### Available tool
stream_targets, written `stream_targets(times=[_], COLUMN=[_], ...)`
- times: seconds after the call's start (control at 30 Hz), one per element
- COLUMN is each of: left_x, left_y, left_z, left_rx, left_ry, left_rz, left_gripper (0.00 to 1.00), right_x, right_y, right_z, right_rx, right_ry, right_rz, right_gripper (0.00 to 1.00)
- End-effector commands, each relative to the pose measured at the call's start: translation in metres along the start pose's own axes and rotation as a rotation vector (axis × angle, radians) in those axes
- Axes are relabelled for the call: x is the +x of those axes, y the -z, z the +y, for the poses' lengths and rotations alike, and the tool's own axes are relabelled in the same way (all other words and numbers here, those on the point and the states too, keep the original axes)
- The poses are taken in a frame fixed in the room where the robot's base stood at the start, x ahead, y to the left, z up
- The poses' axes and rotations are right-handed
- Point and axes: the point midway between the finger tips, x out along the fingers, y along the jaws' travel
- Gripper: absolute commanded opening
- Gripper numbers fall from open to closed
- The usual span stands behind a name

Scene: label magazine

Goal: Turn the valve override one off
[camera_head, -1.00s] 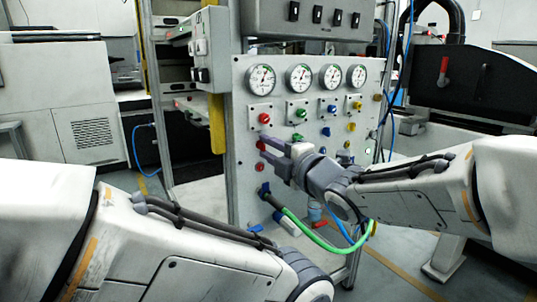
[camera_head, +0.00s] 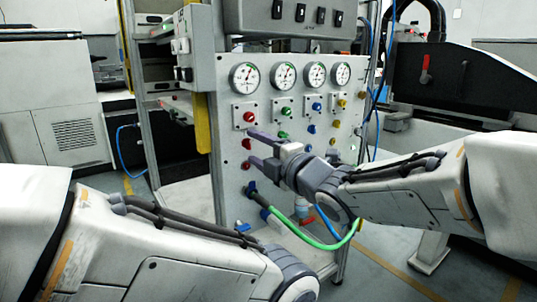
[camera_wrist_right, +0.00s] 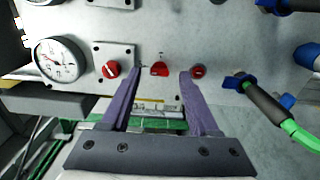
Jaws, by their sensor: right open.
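A grey panel (camera_head: 228,190) carries a column of red controls below the left gauge. The upper red knob (camera_head: 249,116) sits on a square plate and shows in the wrist view (camera_wrist_right: 110,69). Below it is the middle red knob (camera_head: 246,143), also seen in the wrist view (camera_wrist_right: 160,69). A lower red control (camera_head: 245,165) shows in the wrist view too (camera_wrist_right: 198,71). I cannot read which is valve override one. My right gripper (camera_head: 251,146) is open, with fingertips either side of the middle red knob; contact is unclear. My left gripper is out of view.
Gauges (camera_head: 245,77) line the panel top, with green, blue and yellow knobs to the right of the red column. A green hose (camera_head: 310,238) hangs below my right gripper from a blue-ended fitting (camera_head: 252,190). A switch box (camera_head: 290,18) is above.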

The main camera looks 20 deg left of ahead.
Motion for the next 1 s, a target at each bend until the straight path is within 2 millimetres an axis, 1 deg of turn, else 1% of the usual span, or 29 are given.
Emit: stream_targets(times=[0.07,0.3,0.4,0.5,0.63,0.9,1.0], left_x=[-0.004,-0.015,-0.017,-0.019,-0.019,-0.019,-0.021], left_y=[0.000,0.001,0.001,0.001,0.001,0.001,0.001], left_z=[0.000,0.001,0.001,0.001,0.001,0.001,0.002], left_rx=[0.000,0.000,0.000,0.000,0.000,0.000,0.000], left_ry=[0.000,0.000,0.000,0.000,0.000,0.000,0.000], left_rz=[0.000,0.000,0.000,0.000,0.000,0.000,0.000], left_gripper=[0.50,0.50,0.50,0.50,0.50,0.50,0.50], right_x=[-0.015,-0.063,-0.078,-0.088,-0.093,-0.093,-0.095], right_y=[-0.001,-0.001,0.000,0.000,0.000,0.000,-0.003], right_z=[0.003,0.003,0.002,0.001,0.000,-0.001,-0.006], right_rx=[-0.001,-0.002,-0.001,-0.001,0.000,0.002,0.045], right_ry=[-0.001,0.000,-0.001,0.000,0.000,0.002,0.034], right_rz=[-0.002,-0.002,-0.001,-0.001,0.001,0.000,-0.026], right_gripper=[0.61,0.61,0.61,0.61,0.61,0.61,0.61])
